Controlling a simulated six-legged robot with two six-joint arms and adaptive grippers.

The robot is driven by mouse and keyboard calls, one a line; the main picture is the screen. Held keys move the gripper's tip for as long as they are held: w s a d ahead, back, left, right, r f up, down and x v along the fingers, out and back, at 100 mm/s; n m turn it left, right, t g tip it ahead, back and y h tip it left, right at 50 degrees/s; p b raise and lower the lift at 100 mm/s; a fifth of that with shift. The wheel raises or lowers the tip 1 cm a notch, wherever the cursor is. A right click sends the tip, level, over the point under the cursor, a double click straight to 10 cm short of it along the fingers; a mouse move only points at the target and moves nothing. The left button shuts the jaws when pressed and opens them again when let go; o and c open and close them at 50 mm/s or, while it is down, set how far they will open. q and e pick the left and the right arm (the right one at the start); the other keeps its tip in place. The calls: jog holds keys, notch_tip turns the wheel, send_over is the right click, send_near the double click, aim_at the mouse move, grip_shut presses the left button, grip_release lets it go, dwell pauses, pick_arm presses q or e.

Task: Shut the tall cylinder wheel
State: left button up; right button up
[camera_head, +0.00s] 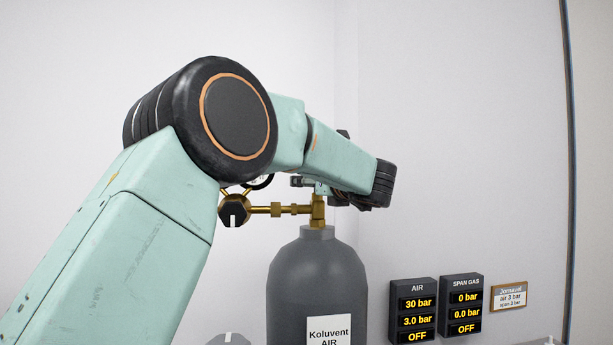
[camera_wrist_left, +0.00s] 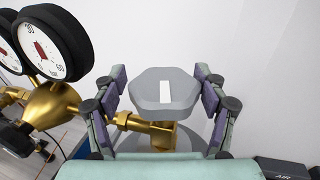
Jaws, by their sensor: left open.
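The tall grey cylinder (camera_head: 317,275) stands upright with a "Koluvent AIR" label and a brass valve (camera_head: 318,211) on top. Its grey lobed wheel (camera_wrist_left: 150,88) shows in the left wrist view, with a white bar mark running nearly upright in the picture. My left gripper (camera_wrist_left: 163,90) is open, its fingers on both sides of the wheel with small gaps showing. In the head view my left gripper (camera_head: 312,184) is at the valve top, where my own arm and gripper mostly hide the wheel. My right gripper is not in view.
A brass regulator with a dark knob (camera_head: 233,210) sits left of the valve. Two round gauges (camera_wrist_left: 42,50) stand close left of my fingers. An AIR display (camera_head: 414,310) reads 30 bar, 3.0 bar, OFF. A SPAN GAS display (camera_head: 463,305) reads 0 bar, 0.0 bar, OFF. Walls stand behind.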

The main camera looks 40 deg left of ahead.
pick_arm(q)
jog(key=shift+x, duration=0.85)
jog(key=shift+w+a+r+p, duration=0.2)
jog(key=shift+w+a+p, duration=0.1)
jog(key=shift+p, duration=0.2)
jog(key=shift+a+f, duration=0.1)
jog(key=shift+a, duration=0.2)
jog(key=shift+c, duration=0.7)
jog(key=shift+w+f, duration=0.1)
jog(key=shift+w, duration=0.05)
jog(key=c, duration=0.3)
jog(key=shift+d, duration=0.1)
jog(key=c, duration=0.6)
jog(key=shift+c, duration=0.3)
jog(key=shift+w+f, duration=0.1)
jog(key=shift+f, duration=0.15)
jog(key=shift+c, duration=0.9)
